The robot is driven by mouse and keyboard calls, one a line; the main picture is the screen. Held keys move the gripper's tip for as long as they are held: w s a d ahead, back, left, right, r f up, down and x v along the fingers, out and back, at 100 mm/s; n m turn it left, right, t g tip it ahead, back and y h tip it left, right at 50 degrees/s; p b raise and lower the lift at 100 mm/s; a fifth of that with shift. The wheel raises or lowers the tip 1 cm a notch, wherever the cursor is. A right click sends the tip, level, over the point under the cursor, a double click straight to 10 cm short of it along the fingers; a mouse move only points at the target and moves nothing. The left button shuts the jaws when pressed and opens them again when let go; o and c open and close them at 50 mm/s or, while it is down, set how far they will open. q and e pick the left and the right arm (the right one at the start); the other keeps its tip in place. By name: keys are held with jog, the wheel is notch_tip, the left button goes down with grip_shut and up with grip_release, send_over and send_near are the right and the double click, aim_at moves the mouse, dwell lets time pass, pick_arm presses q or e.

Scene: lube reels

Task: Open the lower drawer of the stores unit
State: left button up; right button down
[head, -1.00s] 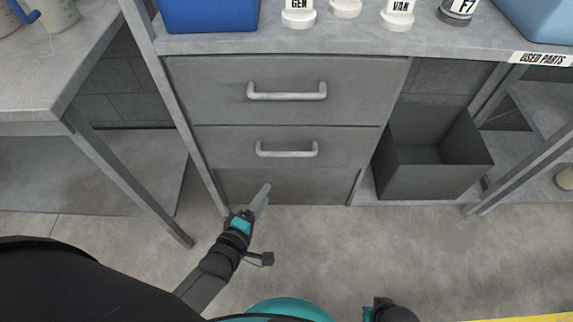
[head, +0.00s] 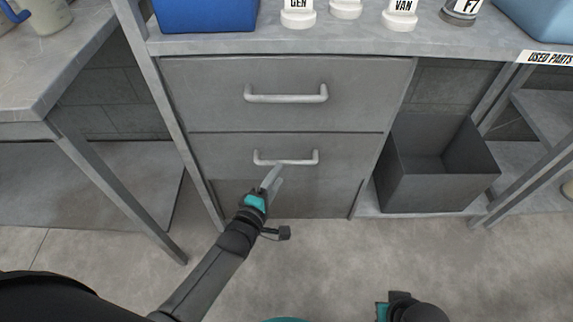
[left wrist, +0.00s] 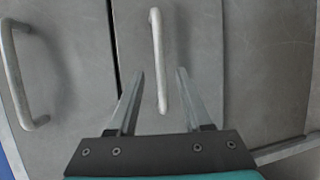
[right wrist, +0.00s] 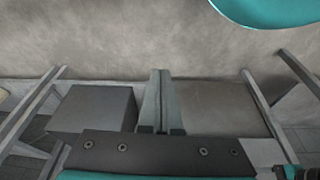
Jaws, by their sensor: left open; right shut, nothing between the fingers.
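The grey stores unit has an upper drawer (head: 205,90) and a lower drawer (head: 225,150), both closed. The lower drawer's pale bar handle (head: 300,161) also shows in the left wrist view (left wrist: 157,45). My left gripper (head: 277,168) is at this handle, with its fingers open. In the left wrist view my left gripper (left wrist: 162,75) has the lower end of the handle between its fingers, with a gap on each side. The upper drawer's handle (left wrist: 18,80) is to the left there. My right gripper (right wrist: 160,75) is shut and empty, pointing over the floor.
A blue bin (head: 205,14) and several labelled pieces stand on the worktop (head: 350,42). An open grey box (head: 435,190) is right of the drawers. A table leg (head: 125,195) stands at the left. The floor (head: 330,250) before the unit is clear.

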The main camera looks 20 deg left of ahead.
aim_at(286, 161)
pick_arm(q)
jog(key=shift+b+x, duration=1.6)
jog(key=shift+x, duration=1.9)
pick_arm(e)
notch_tip(286, 161, up, 7)
jog(key=w+t, duration=0.1)
jog(key=shift+r, duration=0.2)
pick_arm(q)
jog(key=shift+c, duration=0.4)
grip_shut()
pick_arm(e)
jog(key=shift+w, duration=0.1)
